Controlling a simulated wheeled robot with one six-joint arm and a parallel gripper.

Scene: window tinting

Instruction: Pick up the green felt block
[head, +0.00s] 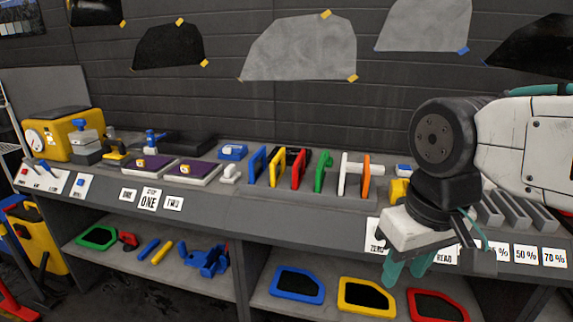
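A green upright piece (323,171) stands in the row of coloured pieces on the bench, between a red piece and a white one. It is the only green piece I see on the bench top, but its felt surface is too small to make out. My gripper (406,268) hangs at the right, in front of the bench edge, with its teal fingers pointing down. The fingers are apart and nothing shows between them. It is to the right of the green piece and clear of it.
The row also holds blue (257,166), yellow (277,167), red (299,169), white (343,175) and orange (366,176) pieces, close together. A yellow machine (58,134) stands at the left. Coloured window frames lie on the lower shelf, including a green one (97,237).

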